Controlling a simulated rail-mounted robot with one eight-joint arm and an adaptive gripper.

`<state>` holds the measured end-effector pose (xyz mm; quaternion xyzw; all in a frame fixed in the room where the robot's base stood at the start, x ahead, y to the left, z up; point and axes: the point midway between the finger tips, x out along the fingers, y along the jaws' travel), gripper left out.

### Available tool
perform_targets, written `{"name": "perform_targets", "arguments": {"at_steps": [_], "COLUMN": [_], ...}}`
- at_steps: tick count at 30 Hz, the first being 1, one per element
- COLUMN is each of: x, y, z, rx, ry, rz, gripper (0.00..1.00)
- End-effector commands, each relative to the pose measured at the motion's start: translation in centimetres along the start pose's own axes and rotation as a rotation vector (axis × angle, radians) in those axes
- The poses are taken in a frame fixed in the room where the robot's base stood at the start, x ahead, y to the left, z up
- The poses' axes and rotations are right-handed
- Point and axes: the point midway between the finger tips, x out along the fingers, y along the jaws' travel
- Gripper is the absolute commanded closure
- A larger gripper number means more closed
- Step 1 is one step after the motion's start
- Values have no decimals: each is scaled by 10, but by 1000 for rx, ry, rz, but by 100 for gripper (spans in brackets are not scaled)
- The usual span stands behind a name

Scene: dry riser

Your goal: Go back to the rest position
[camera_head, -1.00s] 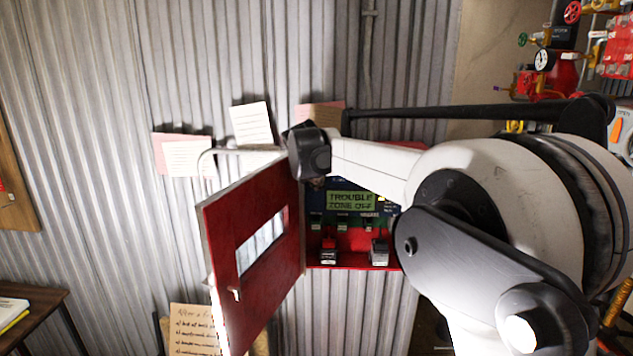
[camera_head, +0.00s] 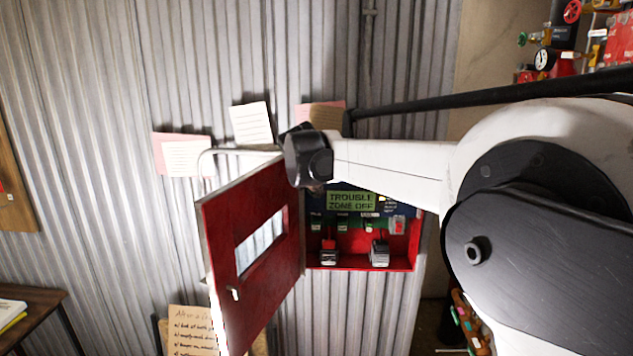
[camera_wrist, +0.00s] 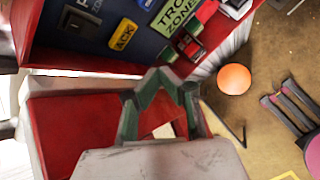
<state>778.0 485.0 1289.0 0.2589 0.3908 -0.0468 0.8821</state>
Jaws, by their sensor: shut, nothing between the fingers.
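My gripper (camera_wrist: 172,80) shows in the wrist view with its greenish fingers angled in toward each other, shut and empty. It is in front of the open red alarm cabinet, near the panel and the door, with no clear contact visible. In the head view my arm's end is in front of the cabinet's upper left part and hides the fingers. The cabinet (camera_head: 410,262) has a green display (camera_head: 350,201) reading "TROUBLE ZONE OFF". Its red door (camera_head: 262,285) with a window stands open to the left. A yellow ACK label (camera_wrist: 123,34) shows in the wrist view.
Papers (camera_head: 251,124) are fixed to the corrugated wall around the cabinet. A handwritten notice (camera_head: 193,330) is below the door. A table (camera_head: 40,304) stands at lower left. Pipes with valves and a gauge (camera_head: 543,61) are at upper right. An orange ball (camera_wrist: 234,79) shows in the wrist view.

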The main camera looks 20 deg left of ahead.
Motion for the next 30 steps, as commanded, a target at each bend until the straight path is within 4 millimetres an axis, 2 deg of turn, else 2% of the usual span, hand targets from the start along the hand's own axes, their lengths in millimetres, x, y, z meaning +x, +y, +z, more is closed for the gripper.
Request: {"name": "perform_targets", "arguments": {"at_steps": [16, 20, 23, 30], "x": [0, -4, -14, -56], "y": [0, -10, -33, -126], "z": [0, 6, 18, 53], "rx": [0, 34, 123, 491], "ry": [0, 0, 1, -2], "rz": [0, -5, -17, -60], "gripper": [100, 100, 100, 100]}}
